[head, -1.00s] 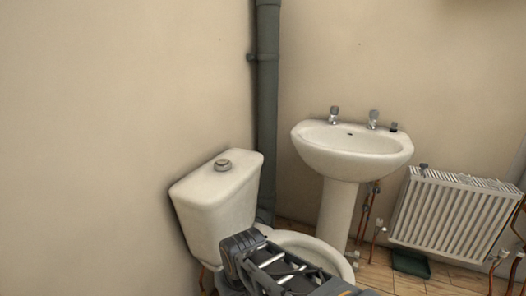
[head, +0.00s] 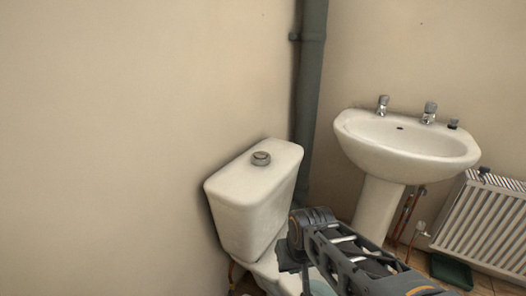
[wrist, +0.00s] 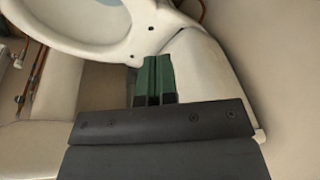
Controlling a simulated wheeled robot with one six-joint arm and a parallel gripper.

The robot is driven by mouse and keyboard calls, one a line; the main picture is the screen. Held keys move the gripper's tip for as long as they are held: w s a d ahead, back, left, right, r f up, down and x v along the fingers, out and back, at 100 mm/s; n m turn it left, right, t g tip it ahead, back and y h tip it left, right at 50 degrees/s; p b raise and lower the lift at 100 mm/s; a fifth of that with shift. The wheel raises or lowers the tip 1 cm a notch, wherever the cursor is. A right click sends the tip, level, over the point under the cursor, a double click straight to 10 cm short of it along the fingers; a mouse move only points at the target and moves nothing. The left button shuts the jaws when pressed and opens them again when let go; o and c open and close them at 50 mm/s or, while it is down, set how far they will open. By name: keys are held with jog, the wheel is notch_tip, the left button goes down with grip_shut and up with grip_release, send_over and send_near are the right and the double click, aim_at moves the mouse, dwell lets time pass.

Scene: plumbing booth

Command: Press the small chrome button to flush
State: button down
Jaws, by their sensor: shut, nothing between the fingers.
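The small chrome button (head: 261,158) sits on top of the white cistern lid (head: 240,178), at the left of the toilet in the head view. My arm comes in from the lower right of that view and ends beside the cistern's right side, below lid height; the fingertips are hidden there. In the wrist view my gripper (wrist: 153,62) shows as two green fingers shut together, with nothing between them. They point toward the white toilet bowl (wrist: 100,48). I do not see the button in the wrist view.
A white sink (head: 405,155) on a pedestal stands to the right, with a radiator (head: 485,225) beyond it. A grey pipe (head: 311,80) runs up the corner behind the cistern. The bare wall (head: 120,130) is at the left. The space above the cistern lid is clear.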

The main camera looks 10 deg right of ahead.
jog(key=w+a+r+m+y+p, duration=0.3)
jog(key=w+r+m+p, duration=0.2)
jog(key=w+r+p, duration=0.6)
notch_tip(320, 180, up, 13)
jog(key=m+t+p, duration=0.5)
jog(key=m+p, duration=1.1)
jog(key=p, duration=1)
send_over(262, 153)
jog(key=shift+y, duration=0.3)
jog(key=shift+f+b, duration=0.2)
jog(key=shift+b, duration=0.1)
notch_tip(262, 153, down, 8)
jog(key=b, duration=0.6)
jog(key=shift+r, duration=0.15)
jog(key=shift+f+b, duration=0.4)
jog(key=shift+b, duration=0.35)
jog(key=shift+f+b, duration=0.25)
jog(key=shift+b, duration=0.05)
jog(key=shift+f+b, duration=0.2)
jog(key=shift+b, duration=0.1)
